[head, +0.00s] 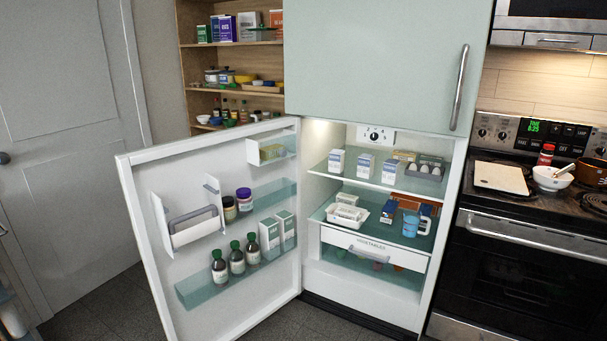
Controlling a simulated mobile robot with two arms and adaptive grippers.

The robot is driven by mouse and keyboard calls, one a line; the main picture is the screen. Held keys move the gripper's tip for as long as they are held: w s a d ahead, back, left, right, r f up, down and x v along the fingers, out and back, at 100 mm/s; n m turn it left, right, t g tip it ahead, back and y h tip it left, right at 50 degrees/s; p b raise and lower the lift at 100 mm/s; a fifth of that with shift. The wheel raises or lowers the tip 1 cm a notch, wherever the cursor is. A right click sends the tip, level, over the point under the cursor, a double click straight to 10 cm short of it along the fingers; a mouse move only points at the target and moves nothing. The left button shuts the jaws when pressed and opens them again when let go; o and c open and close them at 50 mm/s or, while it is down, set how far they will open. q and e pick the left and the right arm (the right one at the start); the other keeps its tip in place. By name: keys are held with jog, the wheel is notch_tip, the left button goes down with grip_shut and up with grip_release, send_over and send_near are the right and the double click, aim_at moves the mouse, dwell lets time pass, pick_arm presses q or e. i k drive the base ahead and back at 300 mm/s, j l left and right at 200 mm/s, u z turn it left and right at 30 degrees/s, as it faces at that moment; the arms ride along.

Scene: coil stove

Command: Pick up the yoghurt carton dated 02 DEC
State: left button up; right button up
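Three small white cartons with blue-grey labels stand upright in a row on the top shelf of the open fridge: a left carton (336,161), a middle carton (364,165) and a right carton (390,172). They look like the yoghurt cartons. Their printed dates are too small to read, so I cannot tell which says 02 DEC. Two taller white-and-green cartons (270,238) stand on the lower door shelf. Neither of my grippers shows in the head view.
The fridge door (145,245) stands wide open to the left, with bottles (220,268) and jars on its shelves. An egg tray (427,168) sits right of the cartons. A blue jug (411,225) and packages stand below. The stove (530,270) is at right.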

aim_at(365, 163)
jog(key=i+j, duration=0.1)
jog(key=i, duration=2.4)
jog(key=l+z, duration=0.05)
jog(key=l, duration=0.05)
